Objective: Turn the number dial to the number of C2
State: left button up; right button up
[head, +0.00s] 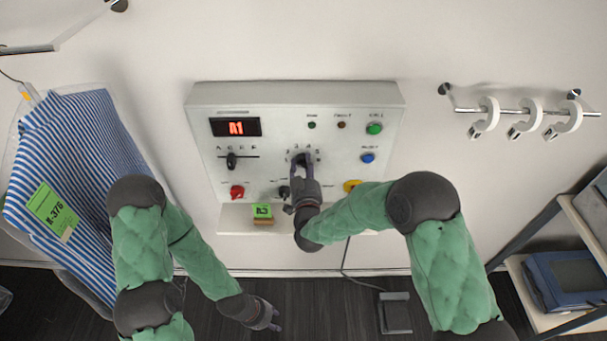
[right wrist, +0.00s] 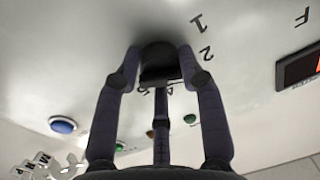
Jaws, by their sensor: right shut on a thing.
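The control panel (head: 300,93) is a pale box on the wall. Its red display (head: 236,128) reads A1. The black number dial (right wrist: 158,62) sits between the fingers of my right gripper (right wrist: 160,65), which is shut on it. Numbers 1 and 2 show beside the dial in the right wrist view; in the head view my right gripper (head: 302,172) covers most of the dial. The letter slider (head: 231,161) stands left of it, near the left part of its track. My left gripper (head: 268,318) is low, away from the panel; its finger opening is unclear.
A green tag block (head: 262,211) rests on the panel's ledge. A red knob (head: 237,191), a yellow button (head: 351,185), a blue button (head: 367,158) and a green button (head: 374,128) are nearby. A striped garment (head: 75,140) hangs left; a rail with white hooks (head: 531,113) is right.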

jog(key=shift+s+f+m+b, duration=0.1)
jog(key=shift+f+m+b, duration=0.1)
jog(key=shift+m+b, duration=0.9)
jog(key=shift+f+m+b, duration=0.15)
jog(key=shift+m+b, duration=0.65)
jog(key=shift+b, duration=0.45)
jog(key=o, duration=1.1)
jog(key=shift+c, duration=0.2)
jog(key=shift+o, duration=0.4)
jog(key=shift+a+r, duration=0.1)
jog(key=shift+r, duration=0.1)
jog(key=s, duration=1.2)
jog(key=shift+d+f, duration=0.35)
jog(key=shift+d, duration=0.05)
jog(key=shift+w, duration=0.1)
